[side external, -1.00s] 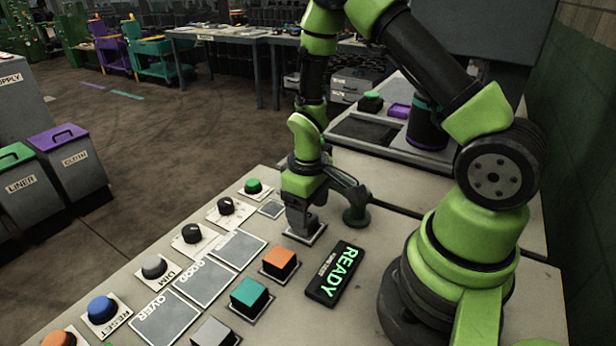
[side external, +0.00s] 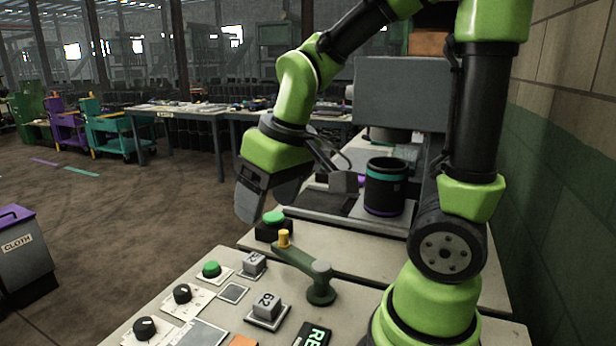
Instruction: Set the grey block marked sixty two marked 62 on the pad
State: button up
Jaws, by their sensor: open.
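My gripper (side external: 263,206) is open and empty, raised well above and behind the block, near a green button. Its dark fingers are apart and tilted downward.
A bare small square (side external: 233,293) lies left of the 62 block. A green swing arm (side external: 318,284) with a yellow post (side external: 284,238) stands close by. A green button (side external: 211,269) and black knobs line the left.

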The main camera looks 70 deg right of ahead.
jog(key=s+a+r+m+t+y, duration=0.1)
jog(key=s+a+r+t, duration=0.2)
jog(key=s+r, duration=0.3)
jog(key=shift+s+a+r+m+t+y, duration=0.15)
jog(key=shift+s+a+m+t+y, duration=0.25)
jog(key=shift+s, duration=0.6)
